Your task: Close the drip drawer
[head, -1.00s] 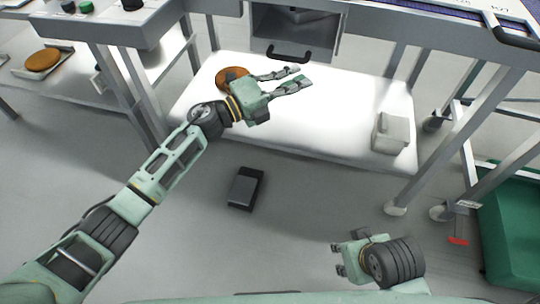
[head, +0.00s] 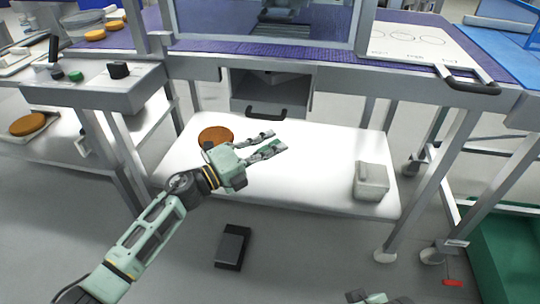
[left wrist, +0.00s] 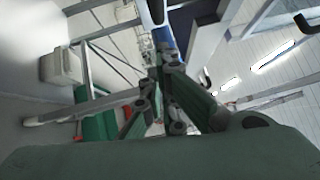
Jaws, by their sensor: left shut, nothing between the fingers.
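The drip drawer (head: 270,91) is a grey box under the purple-topped table, with a dark interior. It appears pulled out towards me, though how far is hard to tell. Its black bar handle (head: 264,113) faces me. My left gripper (head: 280,141) is just below and in front of the handle in the picture, apart from it, pointing right. It is shut and empty. Its fingers also show in the left wrist view (left wrist: 165,75). My right gripper (head: 364,297) is cut off at the bottom edge, so its jaws cannot be read.
A white lower shelf (head: 310,165) carries an orange-brown round (head: 215,137) behind my left wrist and a pale box (head: 371,182) at right. Table legs (head: 425,175) stand at both sides. A dark block (head: 231,246) lies on the floor. A green bin (head: 505,255) is at right.

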